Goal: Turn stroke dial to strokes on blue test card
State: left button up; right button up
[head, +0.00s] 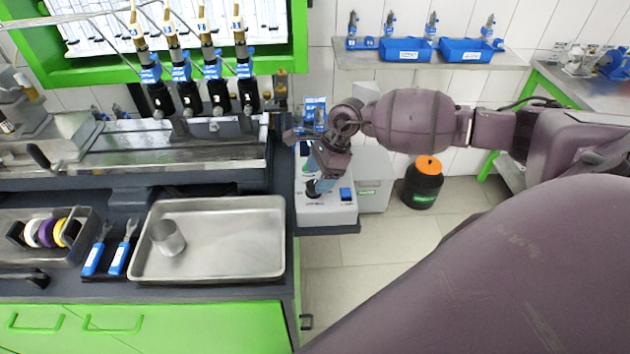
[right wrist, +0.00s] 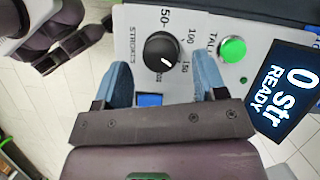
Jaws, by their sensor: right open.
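The black stroke dial (right wrist: 162,52) is on the grey control box (head: 335,212), beside a printed STROKES scale. In the right wrist view its white mark points to the lower right, towards the high end; the exact value is unclear. My right gripper (right wrist: 163,66) is open, its blue fingers on either side of the dial; contact cannot be told. What seems my left gripper (right wrist: 78,46) shows at upper left.
The display (right wrist: 287,88) reads "0 Str READY". A green button (right wrist: 232,50) sits close right of the right finger. A metal tray (head: 215,268) with a metal cup (head: 168,238) lies left of the box. An orange-lidded black container (head: 423,185) stands on the floor.

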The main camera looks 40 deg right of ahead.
jog(key=shift+x, duration=1.3)
jog(key=c, duration=0.9)
